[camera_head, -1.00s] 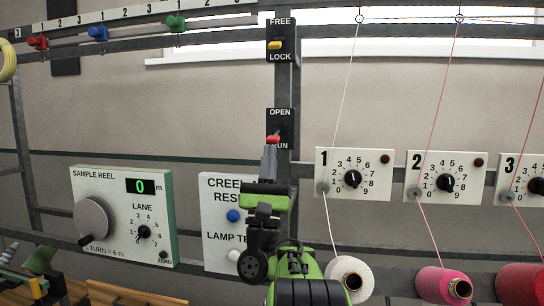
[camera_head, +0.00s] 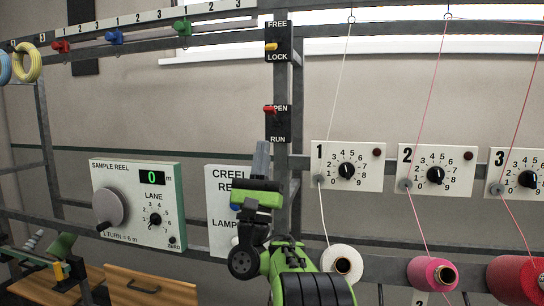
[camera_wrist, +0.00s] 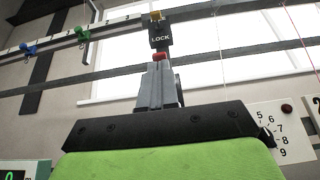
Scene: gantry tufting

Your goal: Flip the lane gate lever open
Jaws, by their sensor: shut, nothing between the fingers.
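The lane gate lever with a red tip (camera_head: 269,109) is on a black plate marked OPEN and RUN (camera_head: 279,128), fixed to the upright post. Its red tip sits up at the OPEN mark. My gripper (camera_head: 262,146) is just below and slightly left of the lever, pointing up, with its fingers closed and empty. A small gap shows between the fingertips and the red tip. In the wrist view the red tip (camera_wrist: 159,57) appears right above my closed fingertips (camera_wrist: 159,66); contact cannot be told there.
A FREE/LOCK plate with a yellow lever (camera_head: 271,46) is higher on the post. The sample reel panel (camera_head: 136,203) and partly hidden creel reset panel (camera_head: 222,190) are left. Numbered dial panels (camera_head: 347,166) and yarn cones (camera_head: 343,264) are right, with threads rising.

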